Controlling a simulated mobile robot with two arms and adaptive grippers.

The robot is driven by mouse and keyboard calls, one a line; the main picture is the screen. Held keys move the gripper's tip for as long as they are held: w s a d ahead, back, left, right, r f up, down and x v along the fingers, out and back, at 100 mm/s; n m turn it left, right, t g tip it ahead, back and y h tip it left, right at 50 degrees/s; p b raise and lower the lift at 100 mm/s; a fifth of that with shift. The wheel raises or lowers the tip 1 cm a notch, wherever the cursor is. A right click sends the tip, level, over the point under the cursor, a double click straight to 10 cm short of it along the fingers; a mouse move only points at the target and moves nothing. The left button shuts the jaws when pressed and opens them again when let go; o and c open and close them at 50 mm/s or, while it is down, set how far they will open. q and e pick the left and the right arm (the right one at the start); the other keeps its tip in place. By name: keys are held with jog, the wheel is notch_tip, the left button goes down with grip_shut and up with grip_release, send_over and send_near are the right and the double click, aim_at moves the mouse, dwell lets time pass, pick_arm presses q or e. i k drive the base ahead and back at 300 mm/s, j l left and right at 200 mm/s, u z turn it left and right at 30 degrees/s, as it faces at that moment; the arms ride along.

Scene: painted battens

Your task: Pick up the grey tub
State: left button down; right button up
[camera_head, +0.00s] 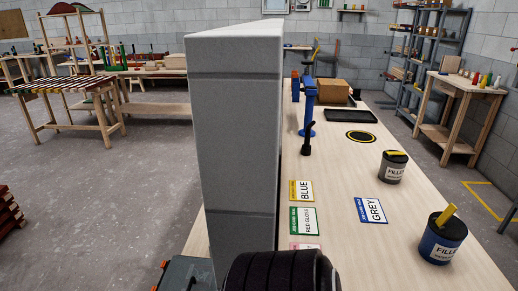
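The grey tub (393,168) stands upright on the right part of the long wooden bench, with a dark top, a yellow piece on it and a pale label reading as filler. A blue tub (442,240) of the same kind stands nearer, to its right, with a yellow piece sticking up. A blue-edged card reading GREY (371,210) lies on the bench, in front and left of the grey tub. Neither gripper can be made out. A dark rounded part at the bottom centre shows no fingers. Nothing touches the grey tub.
A tall pale-grey block (236,140) hides the bench's left side. Cards reading BLUE (301,191) and RED GLOSS (303,221) lie beside it. Behind are a yellow-ringed black disc (360,137), a black tray (337,116), a cardboard box (334,91) and a blue clamp-like tool (308,105).

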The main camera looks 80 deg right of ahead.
aim_at(393, 167)
jog(key=z, duration=3.55)
jog(key=k+l, duration=0.25)
jog(key=k, duration=0.05)
